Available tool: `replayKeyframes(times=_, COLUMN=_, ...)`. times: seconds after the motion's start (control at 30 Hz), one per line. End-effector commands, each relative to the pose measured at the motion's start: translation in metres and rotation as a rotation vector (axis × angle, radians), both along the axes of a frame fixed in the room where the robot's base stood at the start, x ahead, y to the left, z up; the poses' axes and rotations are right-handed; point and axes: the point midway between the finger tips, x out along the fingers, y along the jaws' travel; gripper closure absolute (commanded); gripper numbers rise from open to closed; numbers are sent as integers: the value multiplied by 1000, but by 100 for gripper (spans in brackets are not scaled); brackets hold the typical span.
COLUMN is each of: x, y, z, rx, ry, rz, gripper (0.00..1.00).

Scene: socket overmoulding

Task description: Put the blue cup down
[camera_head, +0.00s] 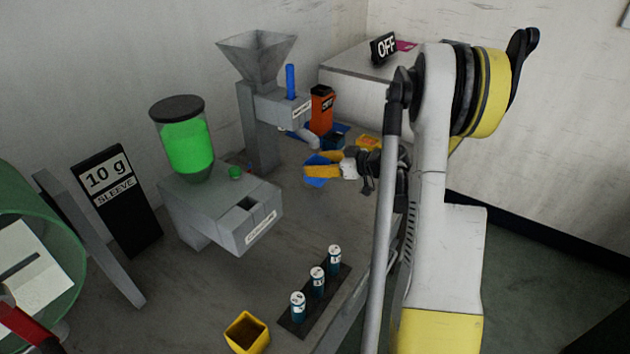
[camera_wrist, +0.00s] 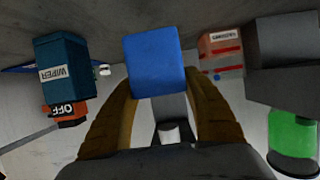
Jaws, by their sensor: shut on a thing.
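The blue cup (camera_wrist: 155,62) is between the two yellow-brown fingers of my gripper (camera_wrist: 161,84) in the wrist view. My gripper is shut on it. In the head view my gripper (camera_head: 320,171) is over the far part of the table, right of the hopper machine. The cup (camera_head: 316,183) shows there as blue patches behind a yellow finger, and much of it is hidden. I cannot tell whether its underside touches the table.
A dark blue wiper box (camera_wrist: 65,82) and an orange OFF box (camera_head: 321,112) stand close by. The grey hopper machine (camera_head: 262,125) is left of my gripper. A green-filled dispenser (camera_head: 188,145), small cans (camera_head: 317,280) and a yellow container (camera_head: 247,333) are nearer.

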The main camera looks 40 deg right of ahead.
Motion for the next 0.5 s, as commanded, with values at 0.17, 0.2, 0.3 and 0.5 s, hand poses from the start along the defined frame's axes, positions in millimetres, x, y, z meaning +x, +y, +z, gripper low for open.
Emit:
replayKeyframes(times=0.17, x=4, y=2, z=-12, rx=0, ry=0, rz=-1, gripper=69)
replayKeyframes(times=0.2, x=4, y=1, z=-18, rx=-1, ry=0, rz=-2, gripper=69)
replayKeyframes(times=0.3, x=4, y=2, z=-36, rx=0, ry=0, rz=-1, gripper=69)
replayKeyframes(times=0.5, x=4, y=2, z=-42, rx=0, ry=0, rz=-1, gripper=69)
